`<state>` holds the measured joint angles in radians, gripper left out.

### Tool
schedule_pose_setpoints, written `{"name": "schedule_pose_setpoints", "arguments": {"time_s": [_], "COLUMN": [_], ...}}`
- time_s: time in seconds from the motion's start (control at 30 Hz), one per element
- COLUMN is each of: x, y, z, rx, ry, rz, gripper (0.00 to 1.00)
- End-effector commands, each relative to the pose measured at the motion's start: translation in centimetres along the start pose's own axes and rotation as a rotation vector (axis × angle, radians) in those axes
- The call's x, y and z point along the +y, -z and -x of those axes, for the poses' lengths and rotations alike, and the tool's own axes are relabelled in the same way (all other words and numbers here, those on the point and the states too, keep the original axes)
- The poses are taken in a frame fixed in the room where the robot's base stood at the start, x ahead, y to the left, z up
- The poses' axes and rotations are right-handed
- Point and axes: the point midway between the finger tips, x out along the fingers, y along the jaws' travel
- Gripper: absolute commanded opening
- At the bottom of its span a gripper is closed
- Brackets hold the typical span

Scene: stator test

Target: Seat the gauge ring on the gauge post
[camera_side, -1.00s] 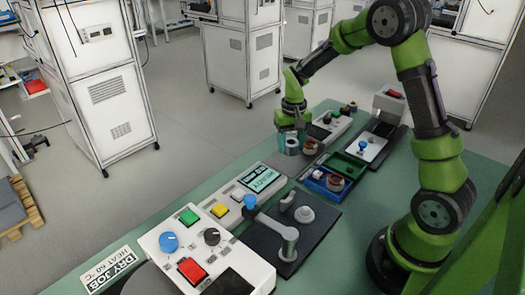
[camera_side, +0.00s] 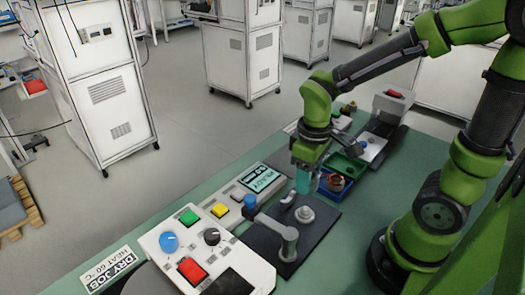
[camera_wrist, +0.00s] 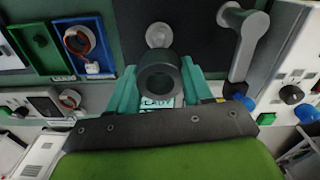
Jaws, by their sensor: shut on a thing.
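The gauge ring (camera_wrist: 144,80) is a dark grey, thick-walled ring, held between the teal fingers of my gripper (camera_wrist: 160,88) with its hole facing the wrist camera. In the side view my gripper (camera_side: 303,182) is above the far edge of the dark plate, and the ring cannot be made out clearly there. The gauge post appears to be the pale round piece (camera_side: 304,214) on that plate. It also shows in the wrist view (camera_wrist: 158,35), just beyond the ring and apart from it. The ring is in the air, not over the post.
A blue tray (camera_wrist: 68,22) with a copper-wound part and a green tray (camera_wrist: 32,42) lie nearby. A control box (camera_side: 205,250) stands at the front left.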

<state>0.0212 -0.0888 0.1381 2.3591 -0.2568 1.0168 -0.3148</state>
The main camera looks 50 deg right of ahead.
Motion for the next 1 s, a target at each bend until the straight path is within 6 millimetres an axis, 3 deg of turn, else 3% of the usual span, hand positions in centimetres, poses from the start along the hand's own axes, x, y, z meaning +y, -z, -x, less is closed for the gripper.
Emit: {"name": "schedule_pose_setpoints", "arguments": {"time_s": [0.6,1.0], "x": [0.0,0.0], "y": [-0.4,-0.3], "z": [-4.3,-5.2], "rx": [-0.001,0.001], "ry": [0.001,0.001], "rz": [0.049,0.047], "gripper": [0.06,0.06]}}
